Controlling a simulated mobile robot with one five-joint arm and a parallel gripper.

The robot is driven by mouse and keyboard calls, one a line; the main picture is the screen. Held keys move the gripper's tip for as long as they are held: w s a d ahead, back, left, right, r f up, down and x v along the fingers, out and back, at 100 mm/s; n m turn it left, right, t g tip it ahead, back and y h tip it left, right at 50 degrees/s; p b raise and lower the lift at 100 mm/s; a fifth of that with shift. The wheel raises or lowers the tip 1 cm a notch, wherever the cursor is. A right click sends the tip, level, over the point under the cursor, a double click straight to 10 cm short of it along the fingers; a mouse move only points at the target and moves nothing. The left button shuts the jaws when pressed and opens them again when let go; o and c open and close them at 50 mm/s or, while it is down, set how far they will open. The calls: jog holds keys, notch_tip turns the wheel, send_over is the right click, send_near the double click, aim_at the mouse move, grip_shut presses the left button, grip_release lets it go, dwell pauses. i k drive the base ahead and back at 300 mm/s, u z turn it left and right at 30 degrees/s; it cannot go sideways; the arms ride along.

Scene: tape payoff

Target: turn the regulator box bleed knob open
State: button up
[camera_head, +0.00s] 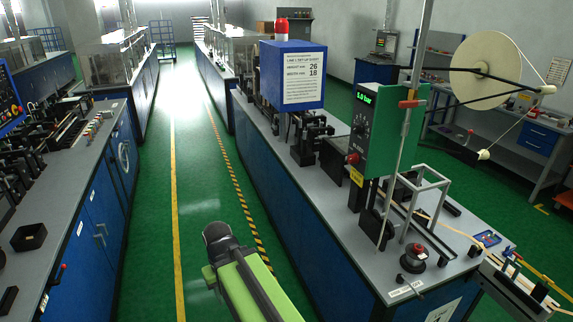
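The regulator box (374,118) stands on the near end of the long grey-topped bench, right of the middle. It has a dark front with a lit green readout in bar, its other digits too small to read surely, and a green side panel. A small red knob (352,158) sits low on its left edge, and a dark round knob or dial is on its front. I cannot tell which is the bleed knob or how it is set. My green arm rises from the bottom edge to a dark rounded end, left of the bench and apart from the box. No gripper fingers show.
A blue box with a notice (292,75) and red lamp stands behind on the same bench. A red-topped button (417,250), a grey frame and a white reel (484,72) are to the right. The green aisle between is clear.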

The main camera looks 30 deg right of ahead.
aim_at(353, 159)
jog(key=u, duration=1.3)
jog(key=k, duration=1.2)
jog(key=z, duration=0.55)
jog(key=i, duration=1)
jog(key=u, duration=0.1)
